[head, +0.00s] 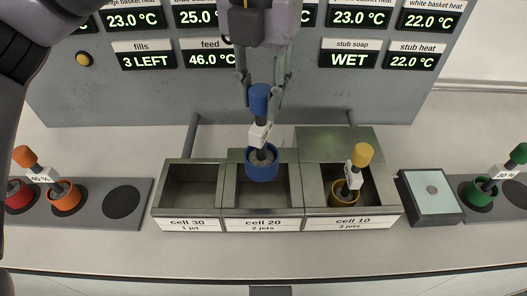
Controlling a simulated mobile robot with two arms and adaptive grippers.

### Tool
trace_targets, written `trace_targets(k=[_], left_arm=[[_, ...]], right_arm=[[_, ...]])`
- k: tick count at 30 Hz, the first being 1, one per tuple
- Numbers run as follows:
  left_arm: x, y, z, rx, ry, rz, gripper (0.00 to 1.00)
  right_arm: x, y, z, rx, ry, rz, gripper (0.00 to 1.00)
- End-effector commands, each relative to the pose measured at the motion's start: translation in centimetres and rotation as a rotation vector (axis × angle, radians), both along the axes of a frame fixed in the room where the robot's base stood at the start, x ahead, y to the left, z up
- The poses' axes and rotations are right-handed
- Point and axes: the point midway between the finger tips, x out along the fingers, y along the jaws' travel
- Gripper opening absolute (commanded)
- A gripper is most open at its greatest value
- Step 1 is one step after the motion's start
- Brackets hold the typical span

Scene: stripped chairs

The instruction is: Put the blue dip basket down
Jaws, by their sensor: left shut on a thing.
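My left gripper (262,100) reaches down from the top middle and is shut on the blue knob of the blue dip basket (262,171). The basket hangs upright below it, a blue cup with grey contents and a white tag on its dark stem. It is in front of the middle cell, labelled cell 20 (233,200); how far it is above or inside that cell I cannot tell. My right gripper is not in view.
Cell 30 (188,188) is empty on the left. A yellow basket (345,193) stands in cell 10. Left, a dark rack (145,186) has red and orange (64,197) baskets and an empty round spot (121,202). Right are a pale pad (432,191) and a green basket (479,194).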

Motion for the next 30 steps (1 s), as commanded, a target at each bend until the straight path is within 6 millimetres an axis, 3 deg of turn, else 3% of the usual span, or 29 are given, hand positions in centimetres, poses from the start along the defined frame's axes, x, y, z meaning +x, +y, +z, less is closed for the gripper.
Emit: trace_targets(k=[3,9,17,24,30], left_arm=[[-0.1,0.0,-3.0,0.001,0.005,-0.001,0.00],[-0.1,0.0,-6.9,0.000,0.002,-0.001,0.00],[0.0,0.0,-8.9,0.001,0.002,0.000,0.00],[0.0,0.0,-12.1,0.000,0.002,0.000,0.00],[0.0,0.0,-12.3,-0.001,-0.001,0.000,0.00]], right_arm=[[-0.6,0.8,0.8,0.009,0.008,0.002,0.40],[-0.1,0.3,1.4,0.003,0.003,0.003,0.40],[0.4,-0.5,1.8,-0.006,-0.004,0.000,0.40],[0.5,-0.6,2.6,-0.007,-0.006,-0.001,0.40],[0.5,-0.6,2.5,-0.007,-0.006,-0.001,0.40]])
